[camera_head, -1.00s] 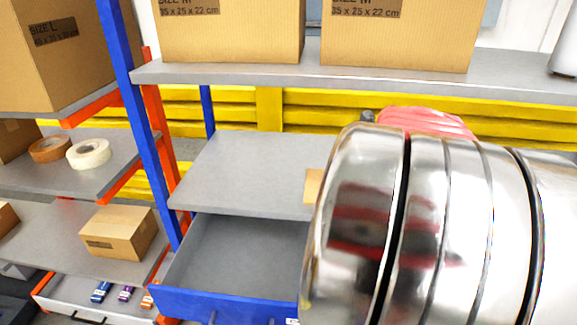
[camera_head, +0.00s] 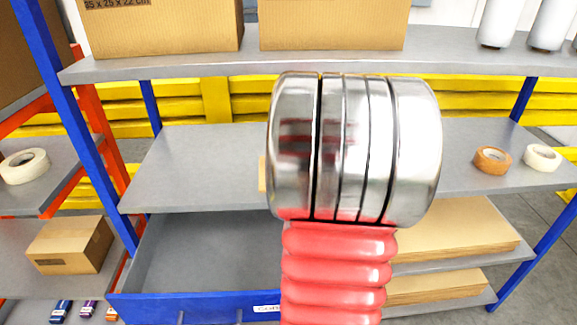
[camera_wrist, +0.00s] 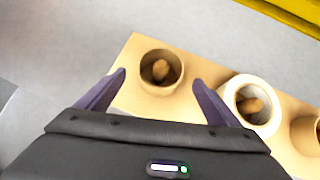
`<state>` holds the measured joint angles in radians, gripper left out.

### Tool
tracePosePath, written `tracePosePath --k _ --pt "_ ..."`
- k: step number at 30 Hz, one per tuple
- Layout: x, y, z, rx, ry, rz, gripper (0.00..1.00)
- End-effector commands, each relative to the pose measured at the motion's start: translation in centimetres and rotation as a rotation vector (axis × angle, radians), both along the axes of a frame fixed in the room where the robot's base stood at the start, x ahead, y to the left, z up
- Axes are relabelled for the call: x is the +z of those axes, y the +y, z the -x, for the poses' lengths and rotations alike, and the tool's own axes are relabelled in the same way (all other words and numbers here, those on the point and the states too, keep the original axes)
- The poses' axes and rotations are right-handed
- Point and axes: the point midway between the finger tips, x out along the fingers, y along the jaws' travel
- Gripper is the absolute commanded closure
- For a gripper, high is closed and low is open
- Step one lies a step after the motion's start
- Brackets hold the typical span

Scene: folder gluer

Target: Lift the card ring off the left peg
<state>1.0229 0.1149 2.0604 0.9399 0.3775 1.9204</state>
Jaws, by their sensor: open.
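In the wrist view, a tan wooden board (camera_wrist: 140,48) carries a row of pegs with rings. The brown card ring (camera_wrist: 147,86) sits around the left peg (camera_wrist: 160,69). A thicker white ring (camera_wrist: 233,88) is around the middle peg (camera_wrist: 251,104). Another brown ring (camera_wrist: 302,133) is cut off by the right edge. My gripper (camera_wrist: 160,77) is open, its dark purple fingers on either side of the card ring in the picture. I cannot tell how far above the ring the fingertips are. In the head view my arm hides the rings and most of the board (camera_head: 262,174).
The board stands on a grey shelf (camera_head: 190,165), bare to the left. An open blue drawer (camera_head: 200,250) is below it. Cardboard boxes (camera_head: 330,25) stand on the upper shelf (camera_head: 230,67). Tape rolls (camera_head: 492,160) lie at the right.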

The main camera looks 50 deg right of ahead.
Motion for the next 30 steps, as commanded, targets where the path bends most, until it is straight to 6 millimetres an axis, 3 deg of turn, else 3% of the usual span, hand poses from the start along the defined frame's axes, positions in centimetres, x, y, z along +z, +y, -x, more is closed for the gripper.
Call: tracePosePath --k 16,30 --pt "-0.7 -0.4 -0.7 0.001 0.000 0.000 0.14" --pt "-3.9 -2.1 -3.3 0.002 0.000 -0.001 0.14"
